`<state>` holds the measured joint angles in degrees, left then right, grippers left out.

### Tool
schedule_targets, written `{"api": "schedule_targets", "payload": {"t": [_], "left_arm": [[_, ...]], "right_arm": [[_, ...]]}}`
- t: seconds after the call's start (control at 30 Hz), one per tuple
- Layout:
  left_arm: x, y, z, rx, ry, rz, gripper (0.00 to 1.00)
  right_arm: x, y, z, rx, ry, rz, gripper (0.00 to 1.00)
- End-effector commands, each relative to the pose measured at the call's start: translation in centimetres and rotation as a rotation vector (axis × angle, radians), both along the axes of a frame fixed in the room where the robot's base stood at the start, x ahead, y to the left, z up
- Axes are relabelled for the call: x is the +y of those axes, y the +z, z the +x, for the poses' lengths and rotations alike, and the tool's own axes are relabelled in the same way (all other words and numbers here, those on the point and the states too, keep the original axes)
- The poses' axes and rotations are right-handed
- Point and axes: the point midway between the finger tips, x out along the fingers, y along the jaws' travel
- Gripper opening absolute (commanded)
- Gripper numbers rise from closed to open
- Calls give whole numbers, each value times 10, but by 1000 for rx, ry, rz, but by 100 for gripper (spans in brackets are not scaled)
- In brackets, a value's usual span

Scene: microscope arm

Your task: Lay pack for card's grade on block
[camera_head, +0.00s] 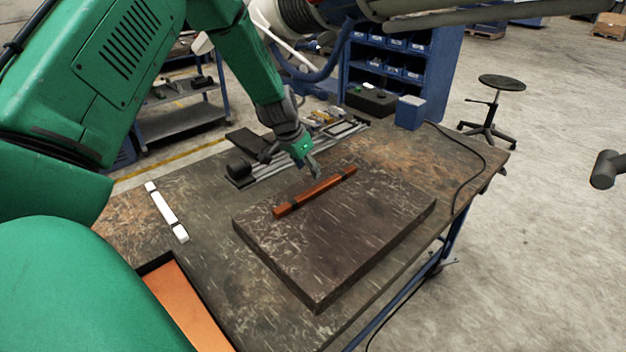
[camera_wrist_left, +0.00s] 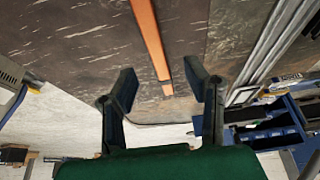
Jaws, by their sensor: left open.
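A dark slab-like block (camera_head: 345,240) lies on the worktable. An orange-brown bar-shaped pack (camera_head: 318,190) with dark bands near its ends lies along the block's far left side. It also shows in the left wrist view (camera_wrist_left: 150,40), running between my fingers. A white bar-shaped pack (camera_head: 167,213) with blocky ends lies on the table at the left. My left gripper (camera_head: 314,172) is open and empty, above and beside the orange pack, apart from it; its two fingers also show in the wrist view (camera_wrist_left: 160,84). I cannot make out a card. My right gripper is out of view.
An orange-floored tray (camera_head: 190,318) with dark rims sits at the table's near left. A metal rail fixture (camera_head: 275,165) lies behind the block. A small blue box (camera_head: 410,112) stands on the far edge, and a black cable (camera_head: 475,150) crosses the right side.

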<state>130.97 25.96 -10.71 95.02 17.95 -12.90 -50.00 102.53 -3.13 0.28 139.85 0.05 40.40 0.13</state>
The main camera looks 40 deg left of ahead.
Motion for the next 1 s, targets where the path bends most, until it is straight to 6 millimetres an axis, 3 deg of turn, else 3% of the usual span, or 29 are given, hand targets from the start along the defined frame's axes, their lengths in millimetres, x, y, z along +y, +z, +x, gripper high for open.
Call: {"api": "schedule_targets", "payload": {"t": [0.1,0.23,0.87,1.0], "left_arm": [[1,20,-7,-2,0,1,42],[2,31,-12,0,0,-1,42],[2,35,-15,1,1,0,42],[2,44,-15,0,1,0,42]], "right_arm": [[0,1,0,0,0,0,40],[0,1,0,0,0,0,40],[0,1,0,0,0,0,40],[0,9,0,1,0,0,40]]}}
